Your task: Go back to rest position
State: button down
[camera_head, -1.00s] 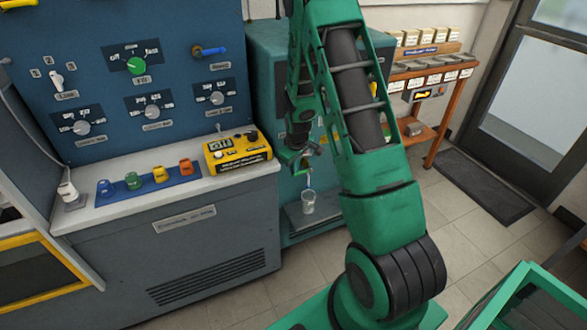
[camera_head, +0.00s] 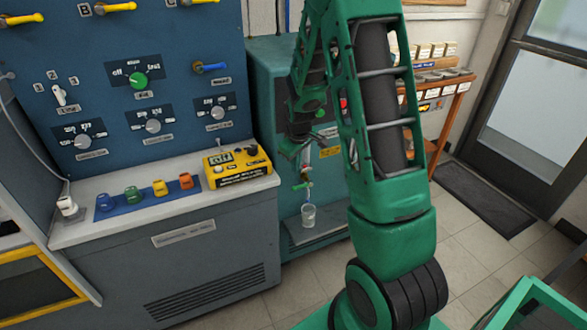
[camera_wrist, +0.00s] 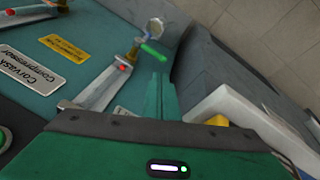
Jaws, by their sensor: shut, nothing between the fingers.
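My green gripper (camera_head: 303,152) is in front of the teal compressor cabinet (camera_head: 270,95), above a small tap with a green lever (camera_head: 303,186). In the wrist view the fingers of my gripper (camera_wrist: 160,92) are together, with nothing seen between them. The tap's green lever (camera_wrist: 152,51) lies ahead of the fingertips there, apart from them. A clear cup (camera_head: 308,215) stands below the tap on a grey ledge. My arm hides part of the cabinet's right side.
The blue panel (camera_head: 110,120) with knobs stands left. Its pale counter (camera_head: 130,215) holds a yellow device (camera_head: 237,165) and several coloured connectors. A wooden shelf (camera_head: 450,95) and a door (camera_head: 525,110) are behind right. Floor is open around the mat (camera_head: 485,198).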

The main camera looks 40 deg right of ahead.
dwell(0.4)
jog(key=s+r+m+g, duration=0.1)
jog(key=s+r+m, duration=0.3)
jog(key=s+r, duration=1.05)
jog(key=s+a+r+m+g, duration=0.1)
jog(key=s+a+m, duration=0.1)
jog(key=s, duration=0.8)
jog(key=s+a+r+m+g+y, duration=0.1)
jog(key=s+a+r+m, duration=0.1)
jog(key=s, duration=0.9)
jog(key=shift+a+m+y, duration=0.3)
jog(key=shift+a+m, duration=0.3)
jog(key=shift+a, duration=0.3)
jog(key=shift+w+f, duration=0.3)
jog(key=shift+w, duration=0.35)
